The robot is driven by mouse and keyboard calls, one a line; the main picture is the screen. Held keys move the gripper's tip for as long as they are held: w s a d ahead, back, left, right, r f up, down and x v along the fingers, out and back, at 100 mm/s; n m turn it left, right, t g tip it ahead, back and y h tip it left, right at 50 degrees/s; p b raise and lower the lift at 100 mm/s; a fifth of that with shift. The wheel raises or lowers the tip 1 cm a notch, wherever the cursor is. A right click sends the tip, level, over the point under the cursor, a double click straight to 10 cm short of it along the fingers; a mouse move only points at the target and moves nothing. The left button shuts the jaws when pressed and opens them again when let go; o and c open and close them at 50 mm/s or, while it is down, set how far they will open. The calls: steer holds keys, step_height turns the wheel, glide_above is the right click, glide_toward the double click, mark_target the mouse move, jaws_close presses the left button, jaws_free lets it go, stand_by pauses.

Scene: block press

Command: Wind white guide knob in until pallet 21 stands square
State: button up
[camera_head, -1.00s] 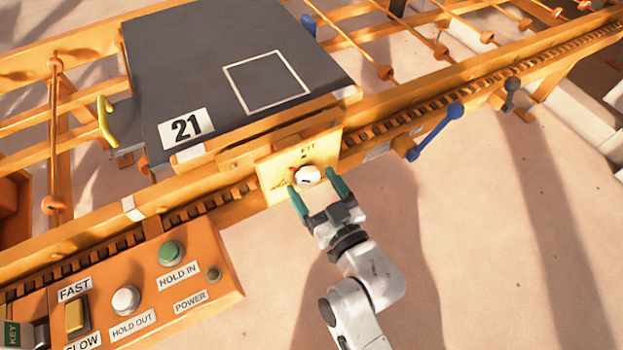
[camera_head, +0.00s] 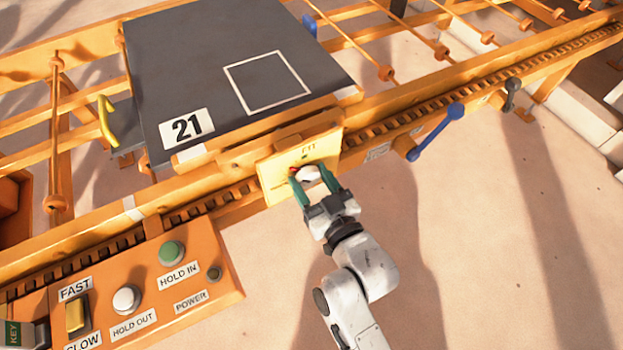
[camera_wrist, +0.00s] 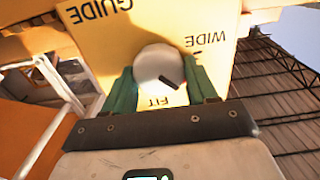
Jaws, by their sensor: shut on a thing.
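The white guide knob (camera_head: 309,174) sits on a yellow plate (camera_head: 270,181) on the front rail. In the wrist view the round knob (camera_wrist: 158,65) has a dark mark low on its right and stands between my green fingers. My gripper (camera_head: 315,180) is shut on the knob, one finger on each side. The plate shows "FIT" in the head view, and "GUIDE", "WIDE" and "FIT" upside down in the wrist view. Pallet 21 (camera_head: 210,60) is a dark grey slab with a white square outline, lying on the orange frame behind the plate.
An orange control box (camera_head: 225,270) at the lower left carries a green button (camera_head: 171,253), a white button (camera_head: 126,299) and a yellow switch (camera_head: 77,317). A blue lever (camera_head: 435,132) sticks out to the right of the plate. The floor at the lower right is clear.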

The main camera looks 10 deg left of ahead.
steer(key=shift+c, duration=0.5)
steer(key=shift+d+m+p, duration=0.1)
steer(key=shift+m+p, duration=0.2)
steer(key=shift+m, duration=1.3)
steer(key=o, duration=1)
steer(key=v, duration=1)
steer(key=shift+s+d+b, duration=0.3)
